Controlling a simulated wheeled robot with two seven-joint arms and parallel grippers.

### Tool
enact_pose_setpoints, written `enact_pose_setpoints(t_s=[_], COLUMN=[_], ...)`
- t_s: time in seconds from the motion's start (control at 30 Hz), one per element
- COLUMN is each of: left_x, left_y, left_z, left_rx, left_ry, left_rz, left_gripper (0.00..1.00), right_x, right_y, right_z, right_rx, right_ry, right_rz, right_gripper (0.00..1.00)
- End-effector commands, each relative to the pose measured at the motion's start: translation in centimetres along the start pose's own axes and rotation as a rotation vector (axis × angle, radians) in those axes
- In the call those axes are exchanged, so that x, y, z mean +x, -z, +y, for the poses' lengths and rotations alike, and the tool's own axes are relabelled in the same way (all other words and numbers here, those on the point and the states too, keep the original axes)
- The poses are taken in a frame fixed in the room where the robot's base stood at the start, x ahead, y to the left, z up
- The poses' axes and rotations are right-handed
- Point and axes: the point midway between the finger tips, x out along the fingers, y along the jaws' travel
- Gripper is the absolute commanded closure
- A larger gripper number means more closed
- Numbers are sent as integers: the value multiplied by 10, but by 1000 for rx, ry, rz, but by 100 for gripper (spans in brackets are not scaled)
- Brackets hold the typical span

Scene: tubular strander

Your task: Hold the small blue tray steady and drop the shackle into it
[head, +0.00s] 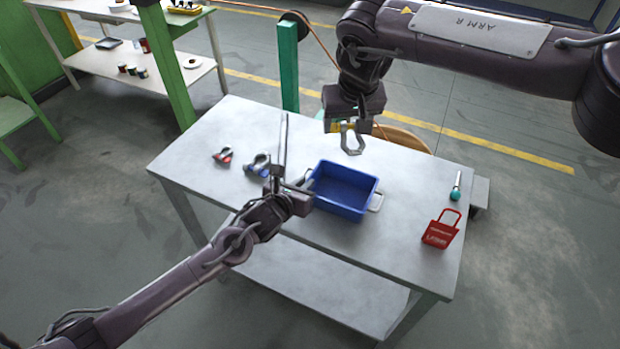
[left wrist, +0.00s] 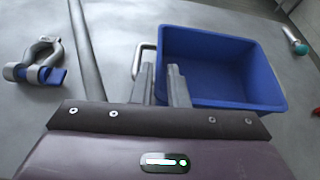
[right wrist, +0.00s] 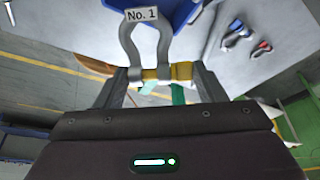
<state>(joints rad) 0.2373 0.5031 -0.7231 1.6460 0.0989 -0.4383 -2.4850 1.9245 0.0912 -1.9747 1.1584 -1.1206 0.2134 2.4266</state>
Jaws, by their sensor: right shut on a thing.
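The small blue tray (head: 338,209) sits on the grey table with a grey handle at each end; it also shows in the left wrist view (left wrist: 272,92). My left gripper (left wrist: 160,72) is at the tray's left handle (left wrist: 137,62), its fingers a little apart; whether they straddle the bar is unclear. My right gripper (right wrist: 157,75) is shut on the yellow pin of a grey shackle (right wrist: 130,42) tagged "No. 1". In the head view this shackle (head: 352,145) hangs bow-down above the table, just behind the tray. The tray looks empty.
A blue-pinned shackle (head: 258,165) and a red-pinned shackle (head: 223,155) lie to the left. A thin grey bar (head: 283,145) is between them and the tray. A red tagged item (head: 441,230) and teal-ended tool (head: 455,190) lie to the right.

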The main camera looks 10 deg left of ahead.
Motion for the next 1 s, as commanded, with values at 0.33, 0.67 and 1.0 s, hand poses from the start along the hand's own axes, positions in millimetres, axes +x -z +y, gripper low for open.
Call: enact_pose_setpoints(t_s=[0.33,0.67,1.0], left_x=[42,45,45], left_y=[0,0,0], left_z=[-1,0,0], left_rx=[-1,-1,-1], left_ry=[1,1,0], left_rz=[0,0,0], left_gripper=[86,86,100], right_x=[-1,-1,-1], right_y=[1,1,1], right_z=[0,0,0], right_rx=[0,0,0], right_ry=[0,0,0], right_rz=[2,2,2], right_gripper=[70,70,70])
